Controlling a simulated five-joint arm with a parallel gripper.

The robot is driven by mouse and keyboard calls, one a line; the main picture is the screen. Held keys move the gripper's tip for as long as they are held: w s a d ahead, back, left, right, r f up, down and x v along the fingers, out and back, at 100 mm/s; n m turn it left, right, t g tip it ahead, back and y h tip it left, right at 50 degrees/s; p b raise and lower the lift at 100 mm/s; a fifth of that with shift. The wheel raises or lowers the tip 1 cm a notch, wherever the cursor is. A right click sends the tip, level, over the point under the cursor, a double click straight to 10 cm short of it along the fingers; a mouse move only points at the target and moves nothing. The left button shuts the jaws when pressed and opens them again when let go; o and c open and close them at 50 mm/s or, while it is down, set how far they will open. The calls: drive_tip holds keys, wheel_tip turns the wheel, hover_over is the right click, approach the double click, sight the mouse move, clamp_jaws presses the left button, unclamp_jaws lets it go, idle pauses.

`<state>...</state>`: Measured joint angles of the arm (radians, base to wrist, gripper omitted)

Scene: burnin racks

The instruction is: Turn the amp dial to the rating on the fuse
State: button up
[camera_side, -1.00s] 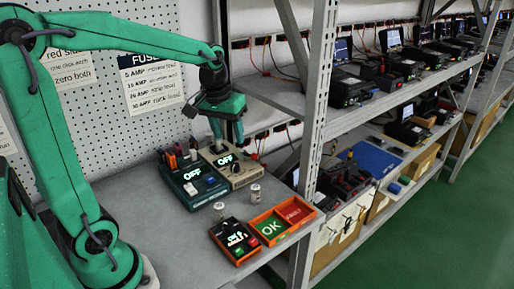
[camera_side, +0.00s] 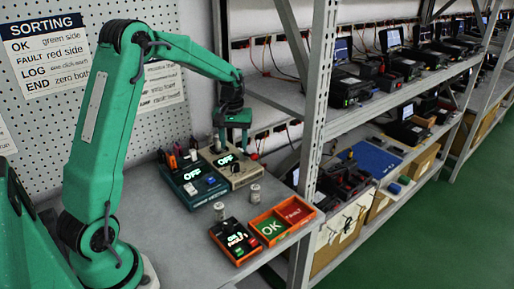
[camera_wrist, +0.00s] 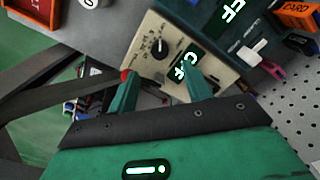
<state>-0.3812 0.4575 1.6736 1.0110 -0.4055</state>
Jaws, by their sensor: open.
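The beige box (camera_side: 236,170) stands at the back of the bench with a lit display reading OFF. In the wrist view a black dial knob (camera_wrist: 160,48) sits on the beige box's face, with small marks around it too small to read. My gripper (camera_side: 233,143) is low over the beige box. In the wrist view its two green fingers (camera_wrist: 157,86) are apart with nothing held between them, and the knob shows just beyond them. I cannot tell which small part is the fuse, and no rating is readable.
A teal box (camera_side: 196,187), also showing OFF, stands beside the beige one. Two small pale cylinders stand in front, one (camera_side: 219,211) left of the other (camera_side: 256,194). An orange OK/FAULT tray (camera_side: 282,237) and a dark handheld unit (camera_side: 235,241) are nearer. A shelf post (camera_side: 312,120) rises at right.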

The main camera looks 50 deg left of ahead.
sight(235, 165)
drive_tip(key=shift+f, duration=0.1)
drive_tip(key=shift+f, duration=3.8)
drive_tip(key=c, duration=1)
drive_tip(key=shift+n, duration=2.9)
